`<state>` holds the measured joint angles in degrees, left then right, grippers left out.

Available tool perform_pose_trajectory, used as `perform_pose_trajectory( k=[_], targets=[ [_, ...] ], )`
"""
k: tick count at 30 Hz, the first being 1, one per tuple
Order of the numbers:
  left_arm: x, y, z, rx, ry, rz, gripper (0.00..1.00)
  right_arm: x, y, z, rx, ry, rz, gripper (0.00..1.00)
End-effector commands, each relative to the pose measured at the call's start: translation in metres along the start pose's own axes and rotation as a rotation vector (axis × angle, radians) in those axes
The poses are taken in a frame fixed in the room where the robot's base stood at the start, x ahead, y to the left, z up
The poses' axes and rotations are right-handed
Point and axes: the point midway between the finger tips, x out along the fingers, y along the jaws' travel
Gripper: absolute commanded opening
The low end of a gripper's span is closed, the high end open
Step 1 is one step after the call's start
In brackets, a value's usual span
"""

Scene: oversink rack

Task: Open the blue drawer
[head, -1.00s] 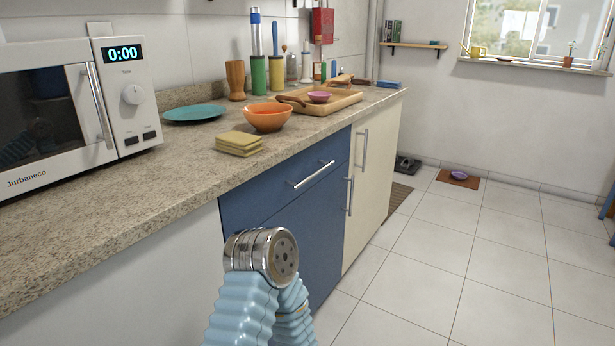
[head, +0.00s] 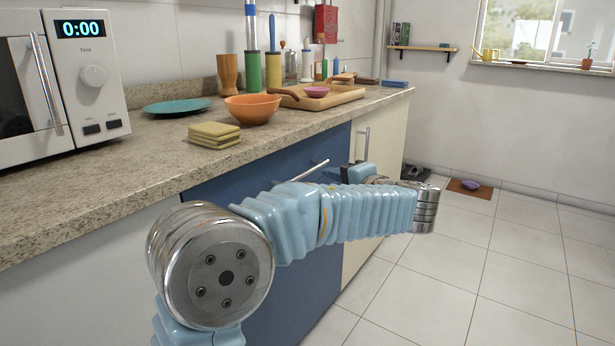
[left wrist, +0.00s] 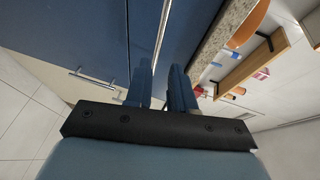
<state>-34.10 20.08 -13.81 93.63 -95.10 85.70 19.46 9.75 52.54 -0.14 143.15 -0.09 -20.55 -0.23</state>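The blue drawer (head: 270,167) sits under the counter edge in the head view and looks closed. Its silver bar handle (head: 311,171) is partly covered by my left arm. In the left wrist view, the handle (left wrist: 163,28) runs down the drawer front (left wrist: 192,28) towards the gap between my fingers. My left gripper (left wrist: 161,84) is open, one finger on each side of the handle's line. I cannot tell whether the handle lies between the fingertips or just ahead. In the head view the gripper is mostly hidden behind my forearm. My right gripper is not in view.
The counter (head: 120,172) above holds sponges (head: 213,133), an orange bowl (head: 252,108), a teal plate (head: 177,106) and a microwave (head: 60,85).

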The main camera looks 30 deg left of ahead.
Motion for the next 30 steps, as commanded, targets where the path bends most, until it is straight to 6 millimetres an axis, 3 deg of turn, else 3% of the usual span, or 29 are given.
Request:
perform_pose_trajectory(
  k=[6, 13, 18, 27, 30],
  targets=[
    [0.053, 0.001, 0.001, 0.002, -0.004, 0.002, 0.23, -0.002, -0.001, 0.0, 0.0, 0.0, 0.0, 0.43],
    [0.095, 0.002, 0.0, 0.003, -0.002, 0.004, 0.23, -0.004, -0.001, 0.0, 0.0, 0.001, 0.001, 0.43],
    [0.109, 0.002, 0.0, 0.004, 0.0, 0.004, 0.23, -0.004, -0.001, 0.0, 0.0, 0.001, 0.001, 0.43],
    [0.111, 0.002, 0.0, 0.004, 0.001, 0.004, 0.23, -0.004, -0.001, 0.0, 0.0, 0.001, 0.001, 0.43],
    [0.111, 0.002, 0.0, 0.004, 0.001, 0.004, 0.08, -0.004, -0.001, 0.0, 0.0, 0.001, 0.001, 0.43]
  ],
)
